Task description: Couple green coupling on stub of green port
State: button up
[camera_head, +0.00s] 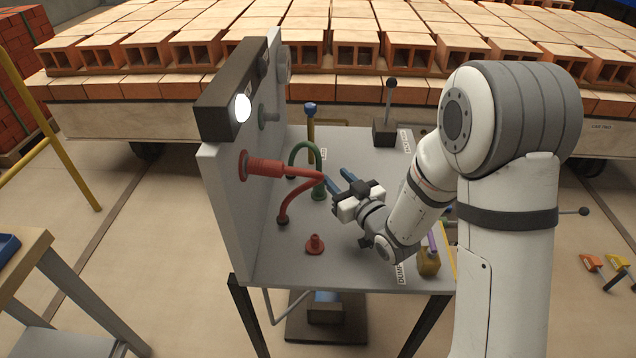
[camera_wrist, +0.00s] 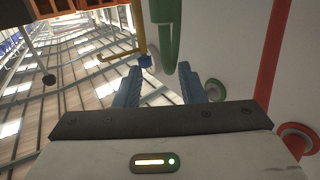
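The green coupling (camera_head: 319,190) stands upright on the grey bench, at the end of a green hose (camera_head: 303,147) that arches to a base near the panel. A dull green stub (camera_head: 268,117) sticks out of the upright panel, above the red port; it appears to be the green port. My gripper (camera_head: 340,180) is open, its blue fingers just right of the green coupling. In the wrist view my gripper (camera_wrist: 158,85) has its fingers apart, with a green hose or coupling part (camera_wrist: 167,40) beyond the gap. A green ring (camera_wrist: 215,90) is partly behind the right finger.
A red coupling (camera_head: 265,167) with a red hose is on the panel's red port, close to my fingers. A red stub (camera_head: 315,245) stands on the bench front. A blue-topped post (camera_head: 310,110) and a black lever (camera_head: 388,110) stand further back.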

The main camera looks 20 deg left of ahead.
aim_at(320, 166)
jog(key=x, duration=0.2)
jog(key=p+x, duration=0.1)
jog(key=x, duration=0.5)
jog(key=shift+s+a+f, duration=0.1)
jog(key=shift+s+a, duration=0.2)
jog(key=shift+s, duration=0.1)
grip_shut()
